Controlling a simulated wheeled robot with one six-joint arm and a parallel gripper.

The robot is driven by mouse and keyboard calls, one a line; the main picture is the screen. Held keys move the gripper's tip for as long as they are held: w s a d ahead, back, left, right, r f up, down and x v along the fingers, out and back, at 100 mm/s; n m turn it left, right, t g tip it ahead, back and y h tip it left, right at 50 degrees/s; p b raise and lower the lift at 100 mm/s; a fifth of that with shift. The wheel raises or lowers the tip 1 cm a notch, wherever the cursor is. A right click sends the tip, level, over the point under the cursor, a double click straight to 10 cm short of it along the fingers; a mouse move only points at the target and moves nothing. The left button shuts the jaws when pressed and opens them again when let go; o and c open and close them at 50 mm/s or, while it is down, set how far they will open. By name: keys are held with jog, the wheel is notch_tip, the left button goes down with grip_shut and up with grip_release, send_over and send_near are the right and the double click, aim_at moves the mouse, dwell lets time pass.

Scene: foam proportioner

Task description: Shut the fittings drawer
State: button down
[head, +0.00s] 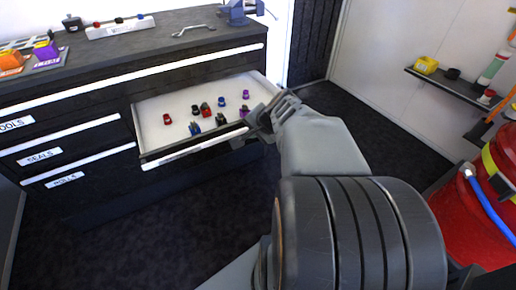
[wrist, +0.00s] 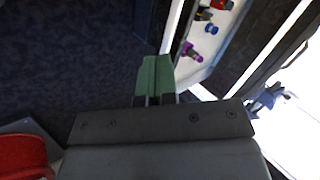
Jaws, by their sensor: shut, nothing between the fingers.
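The fittings drawer (head: 150,112) stands open in the dark cabinet in the head view, with small red, blue, purple and dark fittings on its white floor. A white strip (head: 190,152) runs along its front edge. My gripper (head: 262,117) is at the right end of the drawer front and overlaps it in this view; I cannot tell if it touches. In the wrist view my gripper (wrist: 155,75) shows closed green fingertips with nothing between them, just left of the drawer's front edge (wrist: 178,35).
Closed drawers labelled TOOLS, SEALS (head: 40,157) and ROLLS are on the left. A red tank (head: 470,220) stands at right, below a wall shelf (head: 455,87). The dark floor in front is clear.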

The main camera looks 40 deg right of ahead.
jog(key=d+f+m+t+h+b, duration=0.1)
jog(key=d+f+m+h+b, duration=0.1)
jog(key=d+f+m+b, duration=0.45)
jog(key=w+d+f, duration=0.1)
jog(key=w+f, duration=0.2)
jog(key=w, duration=0.2)
jog(key=w+d+f+n+b, duration=0.1)
jog(key=w+d+f, duration=0.1)
jog(key=w, duration=0.3)
jog(key=shift+w+d+f, duration=0.15)
jog(key=shift+w+f, duration=0.05)
jog(key=shift+f, duration=0.25)
jog(key=shift+w, duration=0.1)
